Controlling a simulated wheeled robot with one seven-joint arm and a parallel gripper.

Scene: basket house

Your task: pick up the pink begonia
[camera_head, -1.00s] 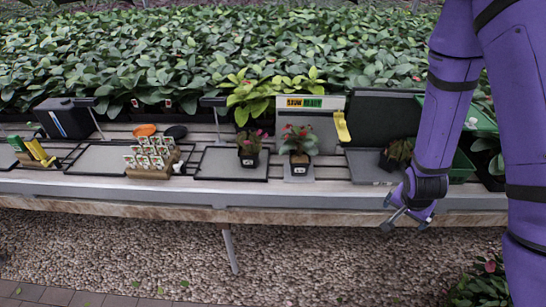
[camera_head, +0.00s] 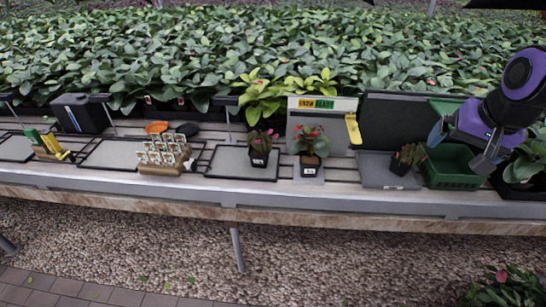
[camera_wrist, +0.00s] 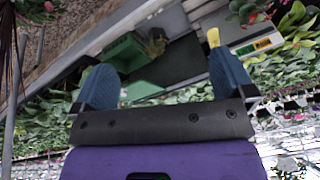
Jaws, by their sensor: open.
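A small potted plant with pink flowers (camera_head: 261,145), which looks like the pink begonia, stands upright in a black pot on a dark mat in the middle of the bench. A leafier potted plant with redder flowers (camera_head: 309,143) stands just right of it on a grey plate. My gripper (camera_head: 462,147) is open and empty, above the right end of the bench near the green crate, far right of both plants. In the wrist view my two blue fingers (camera_wrist: 165,80) are spread wide with nothing between them.
The green crate (camera_head: 452,181) stands at right, also in the wrist view (camera_wrist: 124,52). A drooping brownish plant (camera_head: 408,157) is on a grey tray (camera_head: 372,173). A sign board (camera_head: 340,104) with a yellow object (camera_head: 353,128) stands behind. A block of labels (camera_head: 165,166) is at left.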

